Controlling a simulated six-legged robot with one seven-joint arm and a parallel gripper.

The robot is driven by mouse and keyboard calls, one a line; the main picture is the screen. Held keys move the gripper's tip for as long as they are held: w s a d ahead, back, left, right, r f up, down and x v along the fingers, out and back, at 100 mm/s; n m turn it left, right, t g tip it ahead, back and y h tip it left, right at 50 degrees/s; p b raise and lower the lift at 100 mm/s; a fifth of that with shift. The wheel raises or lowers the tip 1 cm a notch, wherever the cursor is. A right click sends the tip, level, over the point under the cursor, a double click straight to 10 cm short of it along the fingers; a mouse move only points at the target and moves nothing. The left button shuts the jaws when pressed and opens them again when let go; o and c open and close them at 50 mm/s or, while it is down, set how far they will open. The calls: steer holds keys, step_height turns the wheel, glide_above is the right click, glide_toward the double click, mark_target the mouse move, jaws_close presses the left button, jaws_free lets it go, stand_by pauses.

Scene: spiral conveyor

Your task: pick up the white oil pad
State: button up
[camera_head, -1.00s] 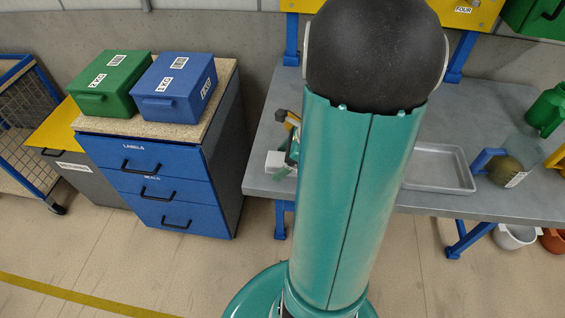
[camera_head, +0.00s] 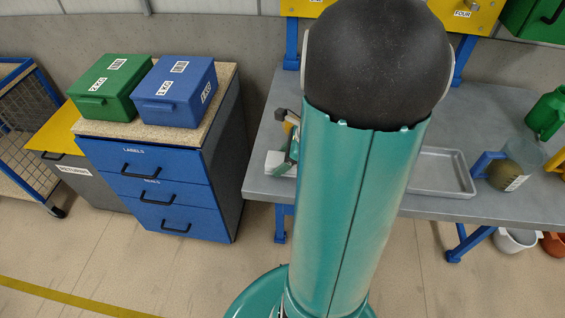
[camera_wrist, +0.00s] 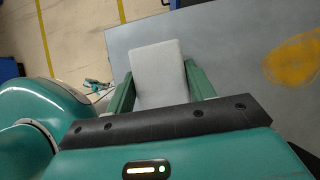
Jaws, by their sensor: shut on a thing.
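The white oil pad (camera_wrist: 158,72) is a pale flat block in the wrist view, between the two green fingers of my gripper (camera_wrist: 158,80). My gripper is shut on it, one finger along each side. The pad also shows as a small white block (camera_head: 274,161) at the left edge of the grey workbench (camera_head: 420,205) in the head view. My own arm hides most of the gripper there. Whether the pad touches the bench top is hard to tell.
A grey metal tray (camera_head: 441,190) and a clear jug with a blue handle (camera_head: 518,165) stand on the bench to the right. A blue drawer cabinet (camera_head: 155,185) stands left, bearing green (camera_head: 108,88) and blue (camera_head: 172,92) boxes. An orange-yellow patch (camera_wrist: 297,60) marks the bench.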

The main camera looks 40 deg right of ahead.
steer(key=s+d+r, duration=0.6)
steer(key=s+r, duration=0.5)
steer(key=s, duration=0.1)
steer(key=shift+s+r, duration=0.2)
steer(key=shift+s, duration=0.15)
steer(key=o, duration=0.4)
steer(key=shift+c, duration=0.2)
steer(key=c, duration=0.4)
